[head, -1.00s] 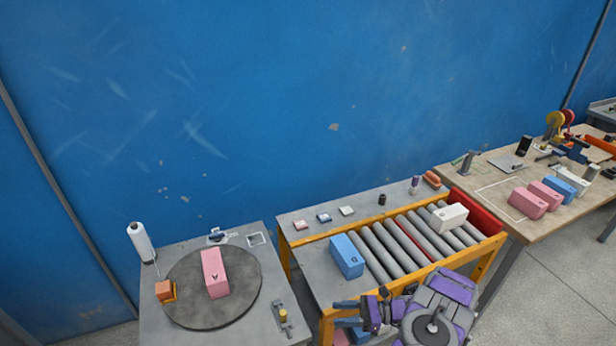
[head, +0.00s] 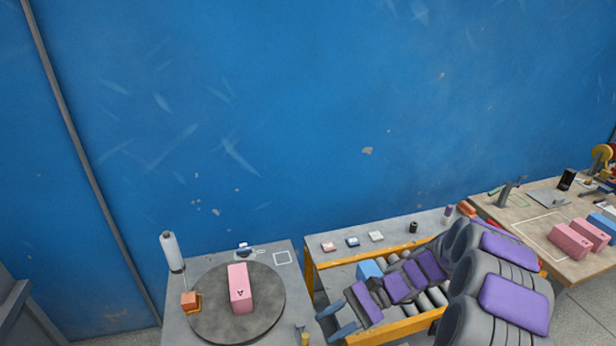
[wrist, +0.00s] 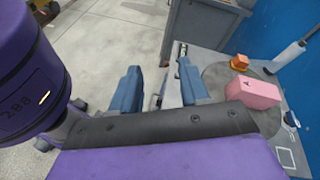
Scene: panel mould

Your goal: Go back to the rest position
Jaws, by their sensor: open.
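My gripper (head: 338,322) is open and empty in the head view, low in front of the roller table's left end and right of the turntable. Its two blue-grey fingers (wrist: 160,85) stand apart in the wrist view, with floor and a table edge beyond them. A pink block (head: 240,288) stands on the dark round turntable (head: 205,318), apart from my gripper; the block also shows at the right of the wrist view (wrist: 252,92). My arm covers much of the rollers.
The roller table (head: 350,252) has a blue block (head: 370,269) partly hidden behind my arm. Pink blocks (head: 572,243) lie on the wooden table at right. A blue wall (head: 300,120) stands behind.

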